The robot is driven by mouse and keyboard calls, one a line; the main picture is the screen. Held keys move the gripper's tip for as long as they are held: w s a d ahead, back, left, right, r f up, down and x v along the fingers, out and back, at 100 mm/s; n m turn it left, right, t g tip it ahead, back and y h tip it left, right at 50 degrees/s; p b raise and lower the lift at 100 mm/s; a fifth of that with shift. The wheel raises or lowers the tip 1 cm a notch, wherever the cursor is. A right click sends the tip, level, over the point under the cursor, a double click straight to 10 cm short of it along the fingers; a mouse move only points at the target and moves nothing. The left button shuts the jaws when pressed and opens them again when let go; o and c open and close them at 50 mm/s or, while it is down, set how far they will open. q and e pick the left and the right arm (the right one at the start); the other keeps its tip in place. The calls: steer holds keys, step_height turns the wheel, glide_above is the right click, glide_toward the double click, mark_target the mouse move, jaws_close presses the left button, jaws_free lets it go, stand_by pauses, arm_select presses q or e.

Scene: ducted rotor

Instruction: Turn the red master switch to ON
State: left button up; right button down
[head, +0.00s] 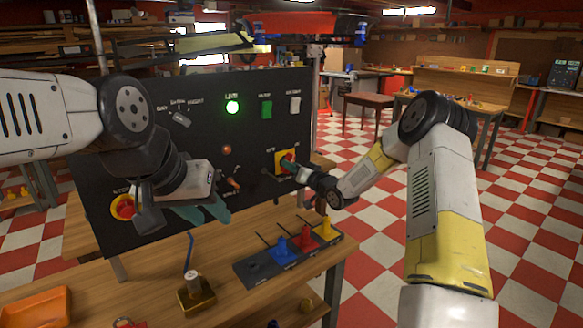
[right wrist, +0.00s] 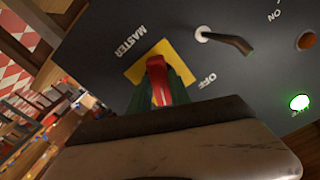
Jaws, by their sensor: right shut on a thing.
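The red master switch (right wrist: 156,72) sits on a yellow plate (right wrist: 134,70) on the black control panel (head: 180,100). The plate also shows in the head view (head: 280,155), at the panel's lower right. My right gripper (head: 290,166) is at the switch, shut on its red handle, with green fingers on both sides in the right wrist view. The labels MASTER and OFF show beside the plate. The handle's exact angle is hard to tell. My left gripper (head: 205,212) hangs in front of the panel's lower left part, clear of the switch; its finger gap is unclear.
On the bench stand a rack with coloured pieces (head: 290,255), a brass block (head: 196,295) and an orange tray (head: 36,306).

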steer(key=m, duration=0.3)
steer(key=shift+m, duration=0.3)
stand_by(0.4)
steer(key=c, duration=1.2)
jaws_free()
steer(key=shift+s, duration=0.1)
steer(key=v, duration=0.7)
steer(key=shift+s+d, duration=0.25)
